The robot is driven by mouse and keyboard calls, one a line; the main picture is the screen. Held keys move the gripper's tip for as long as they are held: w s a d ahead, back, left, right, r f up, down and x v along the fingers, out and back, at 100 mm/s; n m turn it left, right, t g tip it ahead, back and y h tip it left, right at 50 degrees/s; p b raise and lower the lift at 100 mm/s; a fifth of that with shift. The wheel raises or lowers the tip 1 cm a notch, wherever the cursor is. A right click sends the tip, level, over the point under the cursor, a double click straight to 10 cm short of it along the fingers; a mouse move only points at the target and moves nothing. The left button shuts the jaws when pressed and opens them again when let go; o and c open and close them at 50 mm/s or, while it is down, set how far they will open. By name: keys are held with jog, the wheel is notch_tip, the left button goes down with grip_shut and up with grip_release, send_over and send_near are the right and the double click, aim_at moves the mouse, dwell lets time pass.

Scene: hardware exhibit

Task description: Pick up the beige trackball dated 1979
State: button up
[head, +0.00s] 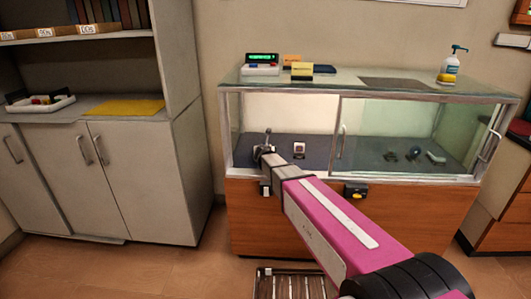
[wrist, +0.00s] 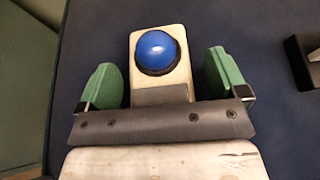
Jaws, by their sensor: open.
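A beige trackball (wrist: 178,83) with a large blue ball (wrist: 156,52) lies on the dark blue case floor in the wrist view. No date is readable on it. My gripper (wrist: 162,78) is open, with one green finger on each side of the trackball and gaps between them. In the head view my gripper (head: 266,150) reaches into the left part of the glass display case (head: 375,177). I cannot make out the trackball there, where my gripper and arm cover that spot.
A small dark-and-white item (head: 299,149) sits right of my gripper; a dark item (wrist: 300,62) shows at the wrist view's right edge. Several dark devices (head: 414,154) lie behind the right glass. The frame post (head: 337,135) stands right of my gripper.

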jog(key=shift+w+f, duration=0.1)
jog(key=shift+w, duration=0.2)
jog(key=shift+s, duration=0.1)
jog(key=c, duration=1.1)
